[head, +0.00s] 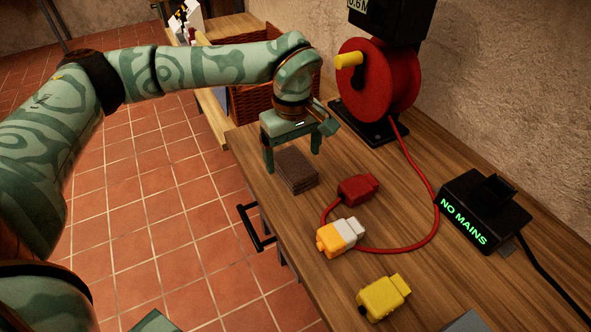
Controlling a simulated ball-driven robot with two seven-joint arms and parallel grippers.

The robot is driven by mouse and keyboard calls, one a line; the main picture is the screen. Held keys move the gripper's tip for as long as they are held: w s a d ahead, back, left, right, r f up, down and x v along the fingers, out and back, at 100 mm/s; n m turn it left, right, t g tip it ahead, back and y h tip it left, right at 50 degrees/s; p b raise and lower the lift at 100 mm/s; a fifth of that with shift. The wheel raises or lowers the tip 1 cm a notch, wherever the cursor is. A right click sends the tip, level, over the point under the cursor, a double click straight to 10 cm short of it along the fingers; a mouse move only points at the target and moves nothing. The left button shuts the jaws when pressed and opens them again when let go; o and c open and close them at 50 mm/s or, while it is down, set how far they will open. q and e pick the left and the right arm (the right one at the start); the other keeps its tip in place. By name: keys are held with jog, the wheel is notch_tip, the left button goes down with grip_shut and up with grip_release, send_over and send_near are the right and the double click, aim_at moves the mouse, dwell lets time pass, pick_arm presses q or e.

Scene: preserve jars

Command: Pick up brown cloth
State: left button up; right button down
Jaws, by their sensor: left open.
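The brown cloth (297,172) is a small folded stack lying flat on the wooden bench, near its left edge. My left gripper (293,160) is above and just behind the cloth, pointing down. Its two fingers are spread apart, one to the left of the cloth and one towards its far right side. My right gripper is not in view.
On the bench (290,212) are a red plug (358,189), an orange and white connector (340,237), a yellow plug (383,297), a black "NO MAINS" box (478,212) and a red cable reel (378,80). A wicker basket (250,100) stands behind. A black handle (254,228) juts from the bench's left side.

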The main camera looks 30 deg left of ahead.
aim_at(293, 163)
pick_arm(q)
notch_tip(293, 163, down, 4)
jog(key=shift+w+r+b, duration=0.1)
jog(key=shift+r+b, duration=0.05)
jog(key=shift+b, duration=0.4)
jog(key=shift+r, duration=0.15)
jog(key=shift+c, duration=0.6)
jog(key=c, duration=0.9)
jog(key=shift+c, duration=0.2)
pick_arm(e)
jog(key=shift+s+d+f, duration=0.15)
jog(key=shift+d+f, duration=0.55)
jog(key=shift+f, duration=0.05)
